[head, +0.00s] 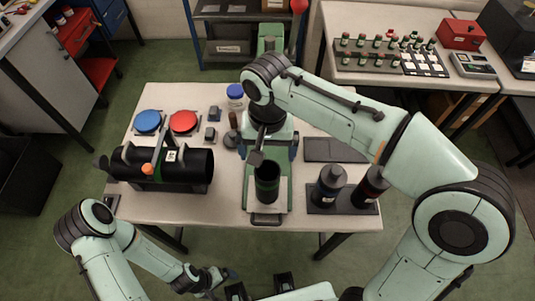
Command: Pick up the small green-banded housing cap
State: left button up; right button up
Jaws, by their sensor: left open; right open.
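A black open-topped cylinder with a green band (267,184) stands upright on a pale square plate (283,197) in the middle of the table. I cannot tell for sure whether it is the small green-banded housing cap. My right gripper (257,157) is at the far end of the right arm, just above and behind the cylinder's rim; its fingers are small and dark, and it looks empty. My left gripper (223,276) is open and empty, low in front of the table, away from everything on it.
A large black cylinder (190,166) lies in a holder at the left. Behind it are blue (147,121) and red (183,121) round lids. Two dark canisters (330,182) (370,186) stand on a tray at right. Small green-banded parts (376,42) stand on the back table.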

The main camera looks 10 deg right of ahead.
aim_at(229, 139)
jog(key=k, duration=1)
